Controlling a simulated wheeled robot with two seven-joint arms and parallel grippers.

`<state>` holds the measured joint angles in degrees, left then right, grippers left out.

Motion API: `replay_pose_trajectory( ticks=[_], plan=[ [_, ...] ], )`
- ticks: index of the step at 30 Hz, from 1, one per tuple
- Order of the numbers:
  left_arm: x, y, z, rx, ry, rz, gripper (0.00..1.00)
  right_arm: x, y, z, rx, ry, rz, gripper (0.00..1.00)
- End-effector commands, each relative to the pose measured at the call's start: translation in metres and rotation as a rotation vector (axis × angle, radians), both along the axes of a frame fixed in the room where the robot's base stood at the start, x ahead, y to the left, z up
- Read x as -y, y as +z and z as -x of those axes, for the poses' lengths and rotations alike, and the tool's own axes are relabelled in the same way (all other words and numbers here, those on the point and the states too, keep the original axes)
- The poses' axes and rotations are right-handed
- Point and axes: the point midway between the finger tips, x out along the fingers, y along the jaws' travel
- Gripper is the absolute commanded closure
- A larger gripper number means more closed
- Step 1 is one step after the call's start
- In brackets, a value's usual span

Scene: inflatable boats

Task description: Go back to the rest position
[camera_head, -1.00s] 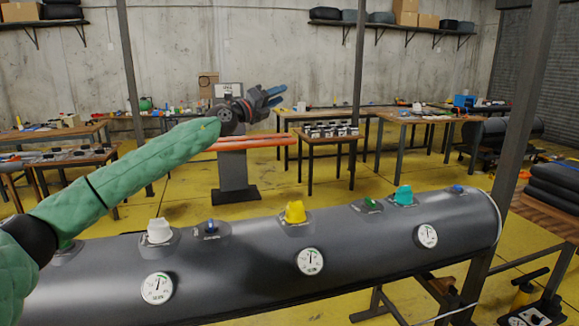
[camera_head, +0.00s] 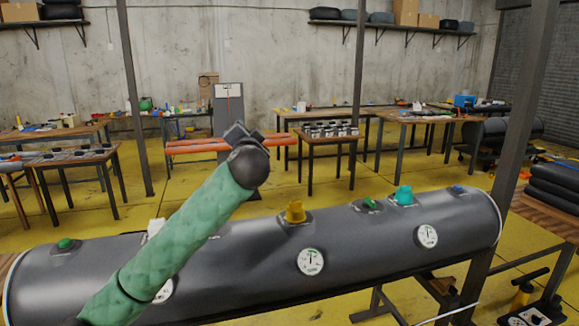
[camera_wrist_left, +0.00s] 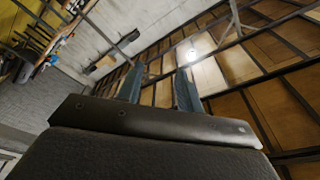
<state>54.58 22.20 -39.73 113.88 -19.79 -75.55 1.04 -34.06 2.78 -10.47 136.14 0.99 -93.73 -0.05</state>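My left arm, in a green quilted sleeve, reaches up from the lower left across the head view. Its dark wrist (camera_head: 248,160) is above the grey tube, and the gripper fingers are hidden behind it there. In the left wrist view the two blue fingers of my left gripper (camera_wrist_left: 158,80) are spread apart with nothing between them. They point up toward the ceiling. My right arm and gripper are not in view.
The long grey inflatable tube (camera_head: 240,265) lies in front, carrying a yellow valve cap (camera_head: 295,213), a teal cap (camera_head: 404,196) and gauges (camera_head: 311,262). My arm partly covers a white cap (camera_head: 155,228). Tables with parts (camera_head: 331,133) stand behind on the yellow floor.

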Motion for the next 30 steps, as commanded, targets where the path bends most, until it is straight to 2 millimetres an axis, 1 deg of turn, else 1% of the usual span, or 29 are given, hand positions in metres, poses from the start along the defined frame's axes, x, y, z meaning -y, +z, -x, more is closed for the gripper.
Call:
replay_pose_trajectory(
  ticks=[1,2,3,8,9,12,21,30],
  plan=[
    [-0.001,-0.023,0.008,-0.059,-0.003,0.036,0.64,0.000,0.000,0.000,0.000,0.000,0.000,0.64],
    [-0.002,-0.035,0.012,-0.090,-0.003,0.055,0.64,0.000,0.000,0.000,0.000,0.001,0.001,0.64],
    [-0.003,-0.050,0.018,-0.133,-0.005,0.080,0.64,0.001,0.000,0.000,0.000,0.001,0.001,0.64],
    [-0.007,-0.111,0.045,-0.292,-0.014,0.169,0.64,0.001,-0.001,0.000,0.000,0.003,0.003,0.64],
    [-0.007,-0.126,0.052,-0.330,-0.018,0.190,0.64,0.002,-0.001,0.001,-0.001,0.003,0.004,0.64],
    [-0.010,-0.160,0.070,-0.415,-0.027,0.242,0.64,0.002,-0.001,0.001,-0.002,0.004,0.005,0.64],
    [-0.014,-0.254,0.128,-0.624,-0.057,0.380,0.64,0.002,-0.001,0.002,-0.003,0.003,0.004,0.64],
    [-0.021,-0.333,0.186,-0.768,-0.075,0.503,0.64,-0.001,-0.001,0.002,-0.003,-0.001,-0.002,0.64]
  ],
)
